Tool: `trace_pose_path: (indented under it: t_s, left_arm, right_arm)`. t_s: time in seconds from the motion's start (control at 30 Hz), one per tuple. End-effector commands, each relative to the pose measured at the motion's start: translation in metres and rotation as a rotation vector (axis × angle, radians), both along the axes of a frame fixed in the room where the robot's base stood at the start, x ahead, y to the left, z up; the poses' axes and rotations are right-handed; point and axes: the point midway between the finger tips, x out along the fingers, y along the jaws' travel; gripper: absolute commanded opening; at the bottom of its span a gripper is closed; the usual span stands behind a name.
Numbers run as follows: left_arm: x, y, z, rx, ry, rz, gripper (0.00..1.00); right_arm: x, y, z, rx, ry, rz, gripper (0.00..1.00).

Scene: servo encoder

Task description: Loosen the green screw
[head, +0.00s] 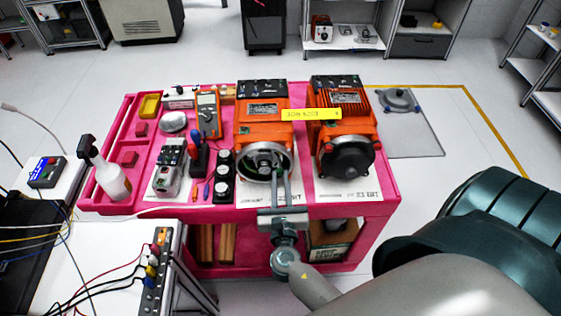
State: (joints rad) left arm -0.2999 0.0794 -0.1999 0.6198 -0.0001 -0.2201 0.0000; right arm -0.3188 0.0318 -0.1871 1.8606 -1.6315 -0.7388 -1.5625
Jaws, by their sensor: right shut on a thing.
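An orange motor (262,120) stands on the pink cart, its round open metal end (258,164) facing me. My right gripper (278,172) reaches up from the front with its two fingers at the right side of that end. It is shut on a small part there, which the fingers hide. I cannot make out a green screw; it is too small or hidden. A second orange motor (342,128) with a dark round front cover stands to the right. A yellow label strip (311,114) spans between the motors. My left gripper is out of view.
A white table with cables (130,262) stands front left. Floor right of the cart is mostly clear.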

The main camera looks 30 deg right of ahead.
Motion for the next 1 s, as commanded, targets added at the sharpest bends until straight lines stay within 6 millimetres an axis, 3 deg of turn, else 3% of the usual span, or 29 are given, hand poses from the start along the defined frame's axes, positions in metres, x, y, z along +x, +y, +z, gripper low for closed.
trace_pose_path:
  t_s: [0.03,0.4,1.0]
  left_arm:
    - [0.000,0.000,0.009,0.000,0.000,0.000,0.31]
    - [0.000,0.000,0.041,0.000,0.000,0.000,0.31]
    - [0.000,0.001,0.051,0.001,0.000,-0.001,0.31]
  right_arm:
    - [0.000,0.000,0.004,-0.032,0.021,0.000,0.00]
    - [0.000,0.000,0.004,-0.324,0.200,0.000,0.00]
    - [0.000,0.000,0.000,-0.797,0.489,0.000,0.00]
